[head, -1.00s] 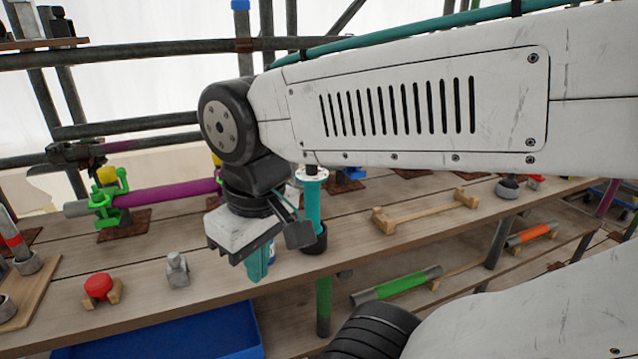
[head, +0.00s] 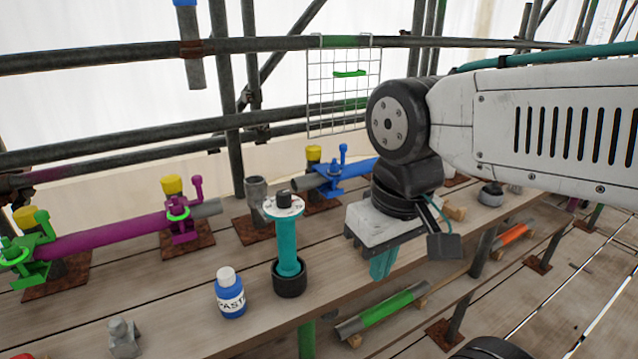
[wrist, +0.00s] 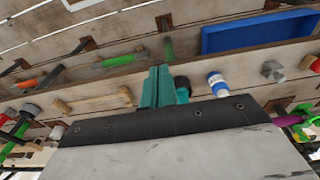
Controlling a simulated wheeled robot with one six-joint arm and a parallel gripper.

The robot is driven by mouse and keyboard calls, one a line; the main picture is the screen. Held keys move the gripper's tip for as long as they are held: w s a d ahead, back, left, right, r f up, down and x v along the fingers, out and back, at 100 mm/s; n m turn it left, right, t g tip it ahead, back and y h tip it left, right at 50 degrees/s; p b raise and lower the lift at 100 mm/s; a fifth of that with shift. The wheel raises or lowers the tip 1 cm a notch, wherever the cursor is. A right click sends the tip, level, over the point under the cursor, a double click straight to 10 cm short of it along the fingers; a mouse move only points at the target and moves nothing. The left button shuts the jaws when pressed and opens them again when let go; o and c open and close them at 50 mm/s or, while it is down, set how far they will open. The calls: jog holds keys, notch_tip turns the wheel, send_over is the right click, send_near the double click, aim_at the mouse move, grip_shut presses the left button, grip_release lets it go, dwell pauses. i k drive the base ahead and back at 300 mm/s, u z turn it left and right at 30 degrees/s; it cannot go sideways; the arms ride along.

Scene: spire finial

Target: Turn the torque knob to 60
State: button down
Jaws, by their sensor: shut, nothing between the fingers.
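A teal upright tool (head: 287,245) stands in a black cup (head: 290,279) on the plank bench. Its top carries a white round dial (head: 272,207) with small marks and a black knob (head: 284,197). The marks are too small to read. My gripper (head: 383,264) has teal fingers, points down and is shut and empty. In the head view it is to the right of the tool, apart from it. In the wrist view the shut fingers (wrist: 158,88) show in the middle, with a dark round part just right of them.
A blue paste bottle (head: 230,294) stands left of the tool. A grey metal piece (head: 124,338) sits at the front left. Purple (head: 105,236) and blue (head: 346,170) clamped tubes lie behind. A wire grid (head: 343,92) hangs on the rail. A blue bin (wrist: 262,32) shows in the wrist view.

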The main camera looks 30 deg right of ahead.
aim_at(284, 201)
jog(key=z, duration=0.55)
jog(key=k, duration=0.65)
jog(key=z, duration=0.7)
jog(key=i, duration=0.25)
jog(key=u, duration=0.2)
